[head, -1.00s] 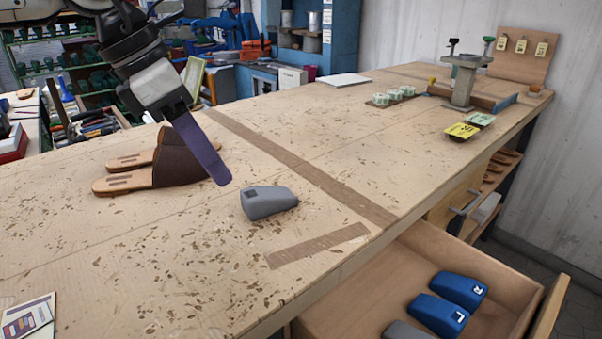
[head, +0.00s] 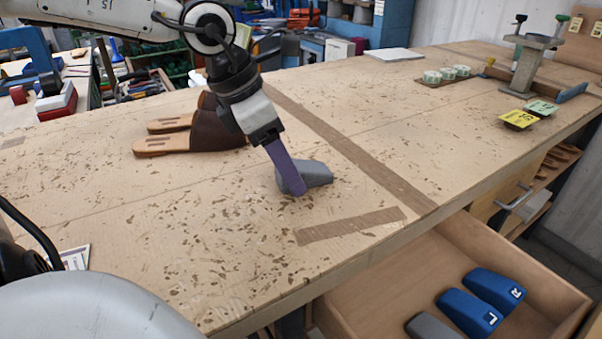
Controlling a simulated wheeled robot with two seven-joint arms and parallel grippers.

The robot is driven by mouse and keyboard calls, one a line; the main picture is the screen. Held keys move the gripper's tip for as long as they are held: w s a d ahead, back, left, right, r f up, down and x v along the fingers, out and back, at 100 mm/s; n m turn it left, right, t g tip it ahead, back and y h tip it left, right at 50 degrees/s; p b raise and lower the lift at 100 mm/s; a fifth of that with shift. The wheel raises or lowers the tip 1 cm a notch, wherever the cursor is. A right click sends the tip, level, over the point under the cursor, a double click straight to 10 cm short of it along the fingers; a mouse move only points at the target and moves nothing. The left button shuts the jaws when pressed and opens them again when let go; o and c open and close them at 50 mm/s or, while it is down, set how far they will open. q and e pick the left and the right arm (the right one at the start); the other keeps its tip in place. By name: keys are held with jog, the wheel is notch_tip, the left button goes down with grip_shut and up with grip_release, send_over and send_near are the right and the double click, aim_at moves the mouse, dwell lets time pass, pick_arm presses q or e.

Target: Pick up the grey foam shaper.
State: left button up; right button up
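The grey foam shaper (head: 318,173) lies on the workbench, right of the brown sandals. My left gripper (head: 290,180) reaches down to it from the upper left. One purple finger stands in front of the shaper's left part and covers some of it. The other finger is hidden, so I cannot tell whether the gripper is open or shut, or whether it touches the shaper. A second grey piece (head: 432,327) lies in the open drawer, partly cut off by the picture's edge. My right gripper is out of view.
Brown sandals (head: 215,130) sit behind the gripper. The open drawer (head: 375,300) below the bench front also holds blue L (head: 470,312) and R (head: 496,289) pieces. A metal stand (head: 527,65) is at the back right. The bench around the shaper is mostly clear.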

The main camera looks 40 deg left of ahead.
pick_arm(q)
jog(key=c, duration=1.2)
jog(key=shift+r, duration=0.1)
